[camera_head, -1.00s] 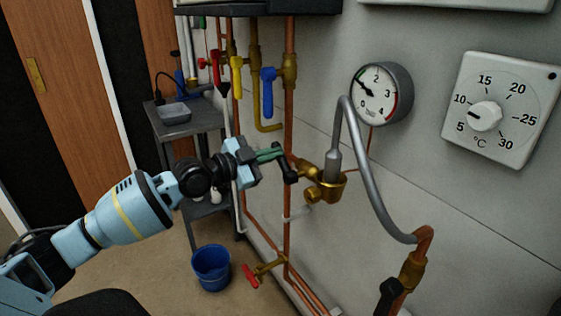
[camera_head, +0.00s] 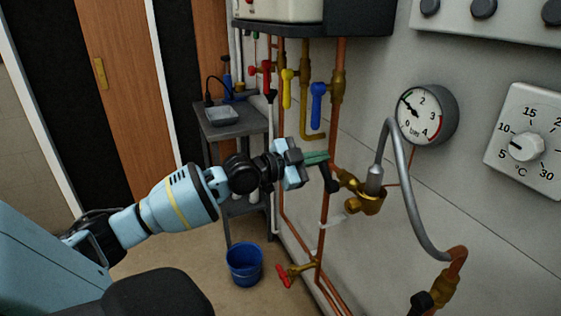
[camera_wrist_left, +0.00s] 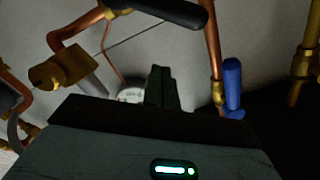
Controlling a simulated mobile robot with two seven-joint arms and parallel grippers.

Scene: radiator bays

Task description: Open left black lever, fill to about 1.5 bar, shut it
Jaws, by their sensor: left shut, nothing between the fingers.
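The left black lever (camera_head: 331,180) hangs downward, slightly tilted, at the brass valve (camera_head: 366,201) under the grey hose (camera_head: 402,204). In the left wrist view the lever (camera_wrist_left: 168,14) crosses the top. My left gripper (camera_head: 322,158), with green fingers, is shut and empty beside the lever's upper part. Contact cannot be told. The pressure gauge (camera_head: 424,114) has its needle near 1. A second black lever (camera_head: 421,302) is at the hose's lower end.
A blue-handled valve (camera_head: 318,104), a yellow one (camera_head: 287,90) and a red one (camera_head: 264,75) sit on pipes behind the gripper. A grey trolley (camera_head: 236,131) and a blue bucket (camera_head: 244,264) stand behind. The thermostat dial (camera_head: 526,146) is at right.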

